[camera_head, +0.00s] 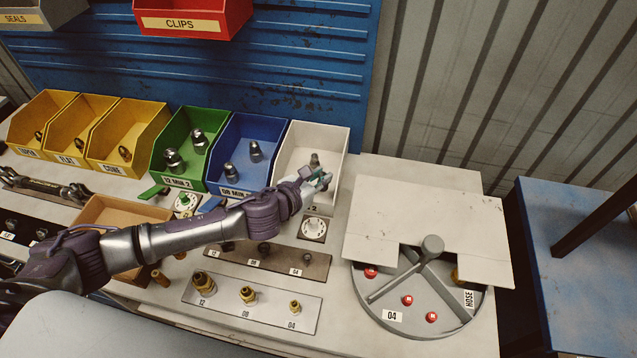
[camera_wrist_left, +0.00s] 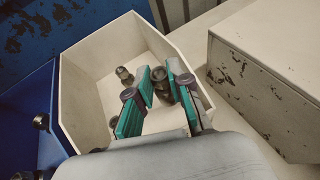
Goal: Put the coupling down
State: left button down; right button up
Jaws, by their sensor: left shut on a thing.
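My left gripper (camera_head: 318,182) reaches over the front of the white bin (camera_head: 335,135). In the left wrist view its green-padded fingers (camera_wrist_left: 158,88) are shut on a dark metal coupling (camera_wrist_left: 163,90), inside the bin's outline; its height above the floor is hard to judge. Another metal coupling (camera_wrist_left: 124,75) stands in the same bin (camera_wrist_left: 85,100), to the left of the fingers and apart from them. In the head view a coupling (camera_head: 314,160) shows just above the gripper. The fingers partly hide the held coupling. My right gripper is not in view.
A blue bin (camera_head: 268,130) and a green bin (camera_head: 180,125) with fittings stand left of the white bin. A round compartment tray (camera_head: 400,325) under a pale cover (camera_head: 425,220) is at right. A fitting plate (camera_head: 250,305) lies in front.

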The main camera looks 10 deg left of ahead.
pick_arm(q)
jog(key=shift+w+a+f, duration=0.25)
jog(key=shift+w+f, duration=0.2)
jog(key=shift+w, duration=0.35)
notch_tip(320, 180, down, 4)
jog(key=shift+f, duration=0.1)
jog(key=shift+f, duration=0.15)
jog(key=c, duration=1.1)
grip_release()
